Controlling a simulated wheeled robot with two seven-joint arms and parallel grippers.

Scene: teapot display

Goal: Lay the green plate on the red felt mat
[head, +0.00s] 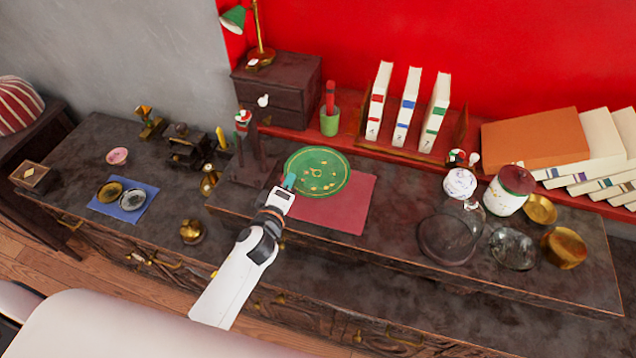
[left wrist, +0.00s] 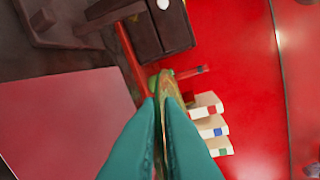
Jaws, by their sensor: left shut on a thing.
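The green plate (head: 318,173) is round with gold markings. In the head view it overlaps the upper left part of the red felt mat (head: 343,212). My left gripper (head: 289,182) is shut on the plate's near left rim. In the left wrist view the plate (left wrist: 165,88) shows nearly edge-on between the teal fingers (left wrist: 163,115). The mat (left wrist: 60,120) shows there at the left, apart from the fingers. I cannot tell the plate's exact height above the mat. The plate hides part of the mat. My right gripper is out of view.
A dark wooden stand with posts (head: 249,165) is just left of the plate. Behind are a small drawer box (head: 278,92), a green cup (head: 330,123) and upright books (head: 407,110).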

